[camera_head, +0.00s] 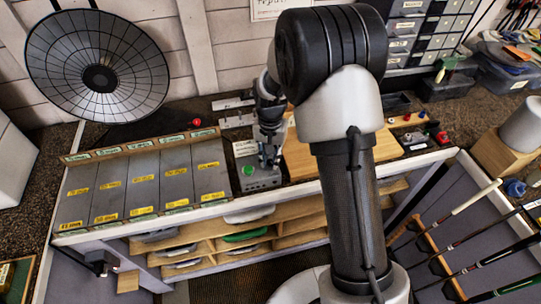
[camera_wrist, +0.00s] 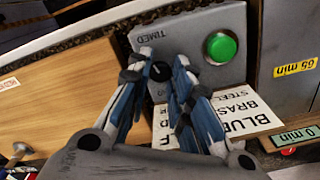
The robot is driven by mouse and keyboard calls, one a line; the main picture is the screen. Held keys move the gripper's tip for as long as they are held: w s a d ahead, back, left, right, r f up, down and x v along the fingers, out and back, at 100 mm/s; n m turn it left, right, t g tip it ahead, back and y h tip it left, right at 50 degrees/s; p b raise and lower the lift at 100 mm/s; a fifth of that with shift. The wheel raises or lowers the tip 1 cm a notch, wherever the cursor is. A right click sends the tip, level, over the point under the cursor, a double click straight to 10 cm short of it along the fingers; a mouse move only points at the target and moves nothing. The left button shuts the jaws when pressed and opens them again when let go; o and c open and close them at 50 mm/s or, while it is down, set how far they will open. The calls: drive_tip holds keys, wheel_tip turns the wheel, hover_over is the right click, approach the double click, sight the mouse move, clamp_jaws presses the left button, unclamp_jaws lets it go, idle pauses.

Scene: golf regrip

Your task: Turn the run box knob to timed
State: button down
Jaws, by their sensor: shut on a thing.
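The run box (camera_wrist: 215,20) is a grey box with a large green button (camera_wrist: 221,46) and a black knob (camera_wrist: 160,71). The word TIMED is printed beside the knob, toward the top of the wrist view. My gripper (camera_wrist: 164,62) reaches down with its two blue-and-grey fingers on either side of the knob, shut on it. The fingers hide much of the knob, and I cannot tell for sure where its pointer stands. In the head view the run box (camera_head: 262,183) sits at the bench's front edge, with my gripper (camera_head: 268,160) over it.
A card with BLUE, BRASS and STEEL printed on it (camera_wrist: 245,108) lies beside the box. Grey compartments with yellow time labels (camera_head: 143,170) are to the left, and a wooden board (camera_head: 300,160) is to the right. Golf clubs (camera_head: 475,197) lie at the far right.

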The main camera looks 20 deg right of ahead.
sight(271, 162)
drive_tip(key=shift+m, duration=1.5)
drive_tip(key=c, duration=1.4)
unclamp_jaws()
drive_tip(key=shift+c, duration=0.2)
wheel_tip(271, 162, up, 12)
